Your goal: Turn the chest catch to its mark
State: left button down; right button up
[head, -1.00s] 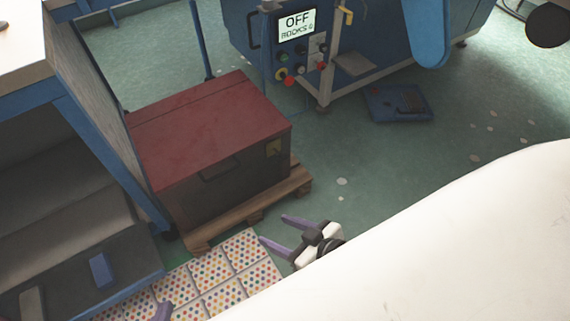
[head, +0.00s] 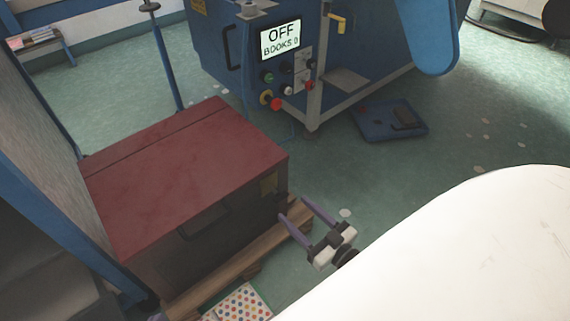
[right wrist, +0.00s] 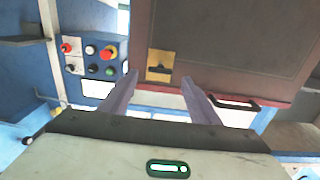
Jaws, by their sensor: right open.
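The chest (head: 190,175) has a dark red lid and a dark front, and stands on a wooden pallet. Its catch is on a yellow plate (head: 268,184) near the front's right end. In the right wrist view the catch plate (right wrist: 160,64) carries a small dark bar lying crosswise; I cannot make out a mark. My right gripper (head: 294,208) is open and empty, its purple fingers pointing at the chest beside the catch. In the right wrist view the fingers (right wrist: 157,83) straddle the line to the catch, apart from it. My left gripper is not clearly in view.
A blue machine (head: 225,60) with a screen reading OFF and several buttons stands behind the chest. A blue tray (head: 372,128) lies on the floor to the right. A blue frame borders the chest's left. Green floor is open between the chest and tray.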

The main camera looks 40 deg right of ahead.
aim_at(283, 199)
pick_arm(q)
jog(key=shift+w+d+r+t+h+b, duration=0.15)
jog(key=shift+d+r+t+h+b, duration=0.2)
jog(key=shift+r+b, duration=0.25)
pick_arm(e)
jog(key=shift+w+a, duration=0.15)
jog(key=shift+w, duration=1.15)
jog(key=shift+w+a, duration=0.1)
jog(key=shift+w, duration=1.15)
jog(key=c, duration=1.1)
